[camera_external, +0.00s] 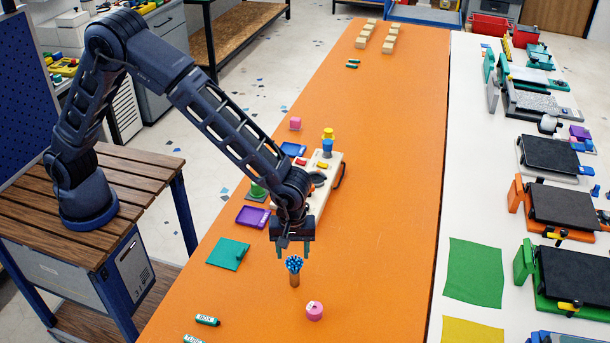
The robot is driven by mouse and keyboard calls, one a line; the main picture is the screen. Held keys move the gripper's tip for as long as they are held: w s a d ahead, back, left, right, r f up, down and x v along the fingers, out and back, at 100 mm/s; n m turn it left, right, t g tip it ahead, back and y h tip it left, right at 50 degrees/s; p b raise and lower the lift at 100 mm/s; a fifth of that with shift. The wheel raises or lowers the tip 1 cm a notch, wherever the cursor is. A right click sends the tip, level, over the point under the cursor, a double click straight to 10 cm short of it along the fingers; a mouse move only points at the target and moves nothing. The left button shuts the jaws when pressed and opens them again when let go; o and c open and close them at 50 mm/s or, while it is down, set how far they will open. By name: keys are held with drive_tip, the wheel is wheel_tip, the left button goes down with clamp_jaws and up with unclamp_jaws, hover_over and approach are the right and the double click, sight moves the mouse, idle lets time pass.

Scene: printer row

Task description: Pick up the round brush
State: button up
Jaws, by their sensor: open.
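The round brush (294,266) stands upright on the orange table, with a blue bristly head on top and a brown handle (294,281) below. My gripper (293,251) points down just above the brush head. I cannot tell from this one view how far the fingertips are from the brush in depth.
A pink round piece (314,311) stands close by at the lower right. A teal plate (228,254) and a purple tray (252,217) lie to the left. A cream box (325,180) is behind my gripper. The orange table (390,210) is clear to the right.

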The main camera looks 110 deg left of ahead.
sight(294, 262)
drive_tip(key=f, duration=0.7)
drive_tip(key=shift+w+d+f, duration=0.1)
drive_tip(key=shift+w+d, duration=0.1)
drive_tip(key=shift+w, duration=0.05)
drive_tip(key=c, duration=1.1)
